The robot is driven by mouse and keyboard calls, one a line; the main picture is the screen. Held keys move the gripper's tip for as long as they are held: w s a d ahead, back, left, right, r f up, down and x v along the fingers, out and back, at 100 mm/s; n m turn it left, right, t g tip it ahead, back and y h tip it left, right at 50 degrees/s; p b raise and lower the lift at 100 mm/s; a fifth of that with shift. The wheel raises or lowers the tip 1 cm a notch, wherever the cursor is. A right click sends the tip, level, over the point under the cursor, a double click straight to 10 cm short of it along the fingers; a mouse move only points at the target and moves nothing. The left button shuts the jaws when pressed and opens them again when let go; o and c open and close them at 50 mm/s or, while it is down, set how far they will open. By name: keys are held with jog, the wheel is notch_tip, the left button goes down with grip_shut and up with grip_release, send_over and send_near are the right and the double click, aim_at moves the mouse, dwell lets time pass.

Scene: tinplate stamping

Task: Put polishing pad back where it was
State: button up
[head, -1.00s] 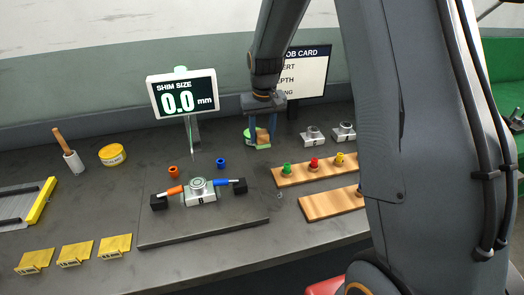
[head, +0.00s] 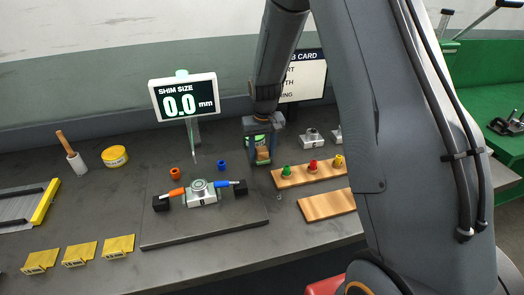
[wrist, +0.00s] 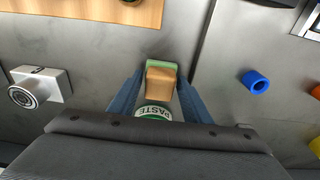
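The polishing pad (head: 263,156) is a small tan block with a green layer, seen at the back of the bench, right of the dark work plate. My gripper (head: 258,152) points down with its blue fingers on either side of the pad. In the wrist view the pad (wrist: 161,82) sits between the fingertips of my gripper (wrist: 160,78), which close on its sides. The head view does not show clearly whether its underside touches the bench. A green tin marked PASTE (wrist: 153,112) shows just behind the pad, partly hidden by my gripper body.
Wooden peg board (head: 311,170) with green, red and yellow knobs is close on the right. Blue ring (head: 222,165) and orange ring (head: 175,174) lie on the work plate (head: 205,232). The shim display (head: 184,97) stands behind. Metal blocks (head: 312,138) stand right of the gripper.

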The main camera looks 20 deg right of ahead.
aim_at(263, 152)
jog(key=shift+o, duration=1)
notch_tip(263, 152, up, 12)
jog(key=s+b, duration=0.2)
jog(key=b, duration=0.2)
jog(key=s+f, duration=0.2)
jog(key=s, duration=0.9)
jog(key=s+f, duration=0.2)
jog(key=s, duration=1)
jog(key=shift+f, duration=0.1)
